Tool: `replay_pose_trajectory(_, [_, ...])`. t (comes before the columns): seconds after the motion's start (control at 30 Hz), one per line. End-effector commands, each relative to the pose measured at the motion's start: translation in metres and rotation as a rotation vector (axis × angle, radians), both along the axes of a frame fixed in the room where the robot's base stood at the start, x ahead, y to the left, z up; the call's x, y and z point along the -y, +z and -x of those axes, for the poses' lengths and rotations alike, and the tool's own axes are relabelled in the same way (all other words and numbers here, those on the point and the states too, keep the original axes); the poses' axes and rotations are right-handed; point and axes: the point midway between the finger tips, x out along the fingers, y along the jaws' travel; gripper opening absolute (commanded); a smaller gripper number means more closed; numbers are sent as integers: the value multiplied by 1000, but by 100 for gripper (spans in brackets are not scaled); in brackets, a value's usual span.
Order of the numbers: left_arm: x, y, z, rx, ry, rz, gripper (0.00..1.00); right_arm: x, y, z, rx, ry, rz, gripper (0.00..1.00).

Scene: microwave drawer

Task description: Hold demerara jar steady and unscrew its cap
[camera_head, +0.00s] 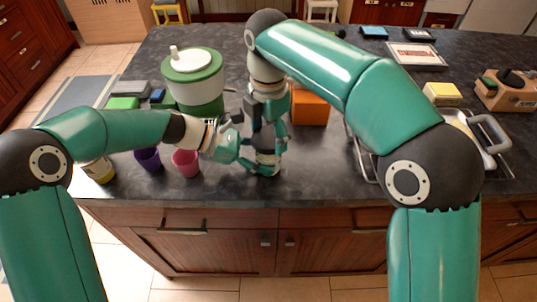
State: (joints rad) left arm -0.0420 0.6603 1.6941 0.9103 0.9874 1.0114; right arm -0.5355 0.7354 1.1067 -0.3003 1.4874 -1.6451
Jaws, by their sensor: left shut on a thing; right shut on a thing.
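The demerara jar (266,158) stands near the front edge of the dark counter, mostly hidden behind my grippers. My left gripper (254,160) comes in low from the left and is shut on the jar's side. My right gripper (268,142) points down from above and is shut on the cap at the jar's top. The cap is hidden between the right fingers, so I cannot tell whether it has turned or is loose. The jar looks about upright.
A pink cup (186,162), purple cup (148,158) and yellow-labelled jar (101,171) stand left near the front edge. A green-and-white canister (194,66) stands behind. An orange box (310,108) is behind right; a metal tray (487,158) lies farther right. The front middle is clear.

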Motion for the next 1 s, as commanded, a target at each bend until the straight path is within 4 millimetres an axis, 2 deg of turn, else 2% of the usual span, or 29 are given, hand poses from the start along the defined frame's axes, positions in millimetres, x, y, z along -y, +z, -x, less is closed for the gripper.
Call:
replay_pose_trajectory(0.27, [1, 0, 1, -1, -5, 1, 0, 0, -1, -1, 1, 203, 1, 33])
replay_pose_trajectory(0.53, [1, 0, 1, -1, -5, 1, 0, 0, -2, -1, 1, 500, 1, 33])
replay_pose_trajectory(1.0, [1, 0, 2, -2, -7, 2, 0, 0, -1, -1, 1, 536, 1, 33])
